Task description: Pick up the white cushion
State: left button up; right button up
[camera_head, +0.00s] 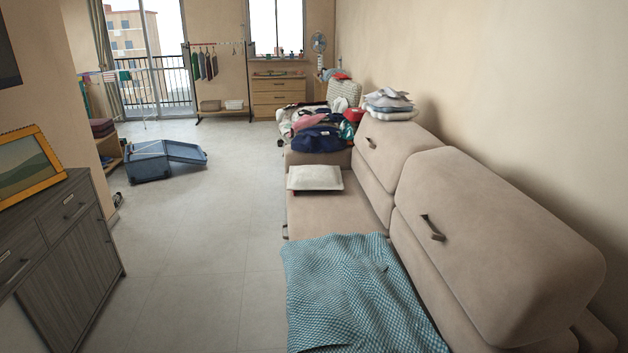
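The white cushion (315,178) lies flat on the seat of the beige sofa (350,208), toward the sofa's far end. It is a pale rectangle with its top and front edge in plain view. Nothing covers it. Neither of my grippers shows in the head view, so no gripper is seen near the cushion.
A blue checked blanket (350,290) covers the near sofa seat. A clothes pile (318,132) lies on the far armrest, behind the cushion. A grey cabinet (68,250) stands at left. An open blue suitcase (165,160) lies on the floor. The floor (215,230) between cabinet and sofa is clear.

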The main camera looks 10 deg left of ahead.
aim_at(304, 178)
jog(key=i+j, duration=0.1)
jog(key=j, duration=0.85)
jog(key=i+j, duration=0.3)
jog(key=j, duration=0.2)
jog(key=i+j+u, duration=0.1)
jog(key=i+j, duration=0.2)
jog(key=j, duration=0.2)
jog(key=i+j, duration=0.3)
jog(key=j, duration=0.15)
jog(key=i+j+u, duration=0.1)
jog(key=i+j, duration=0.25)
jog(key=j, duration=0.15)
